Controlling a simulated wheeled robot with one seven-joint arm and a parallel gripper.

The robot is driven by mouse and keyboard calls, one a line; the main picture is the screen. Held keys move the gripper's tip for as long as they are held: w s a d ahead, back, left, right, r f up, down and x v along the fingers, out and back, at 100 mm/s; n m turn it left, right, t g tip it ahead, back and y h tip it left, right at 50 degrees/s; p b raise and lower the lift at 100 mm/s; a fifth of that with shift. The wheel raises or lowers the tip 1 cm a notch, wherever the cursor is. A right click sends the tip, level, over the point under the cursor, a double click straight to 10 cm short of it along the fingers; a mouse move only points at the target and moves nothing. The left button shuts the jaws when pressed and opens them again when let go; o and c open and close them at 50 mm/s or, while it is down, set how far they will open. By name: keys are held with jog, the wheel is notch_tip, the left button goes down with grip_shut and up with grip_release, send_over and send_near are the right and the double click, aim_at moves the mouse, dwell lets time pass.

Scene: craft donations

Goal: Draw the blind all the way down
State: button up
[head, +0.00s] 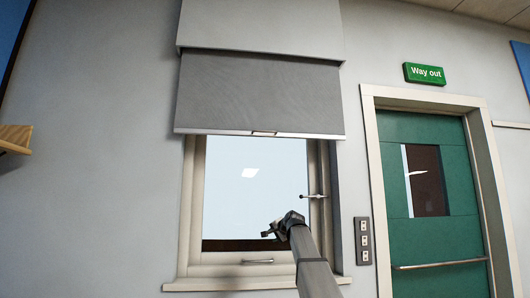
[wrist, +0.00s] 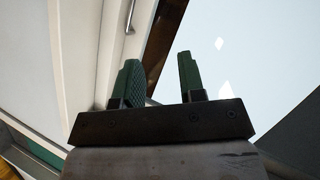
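The dark grey blind (head: 260,92) hangs from the pale box (head: 262,28) over the window and covers only its upper part. A light bar (head: 215,132) runs along its lower edge, with a small pull tab (head: 264,133) near the middle. My gripper (head: 270,230) is in front of the lower window glass, well below the bar and apart from it. In the wrist view, my gripper's (wrist: 158,60) two green fingers stand apart with nothing between them. A dark grey surface at the lower right there may be the blind; I cannot tell.
The window's pale frame (head: 190,205) has a latch (head: 314,196) on its right side and a handle (head: 258,261) at the bottom. The sill (head: 215,284) juts out below. A switch panel (head: 364,240) and green door (head: 435,240) are to the right. A wooden shelf (head: 15,138) is far left.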

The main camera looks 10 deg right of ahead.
jog(key=s+r+m+t+y, duration=0.1)
jog(key=s+r+t, duration=0.15)
jog(key=r, duration=1.35)
jog(key=s+r+m+t+y, duration=0.1)
jog(key=s+r, duration=0.2)
jog(key=r, duration=1.3)
jog(key=s+r+m+t+y, duration=0.1)
jog(key=s+r+t, duration=0.1)
jog(key=r, duration=1.4)
jog(key=x, duration=1)
jog(key=shift+w, duration=0.2)
jog(key=shift+f, duration=0.15)
grip_shut()
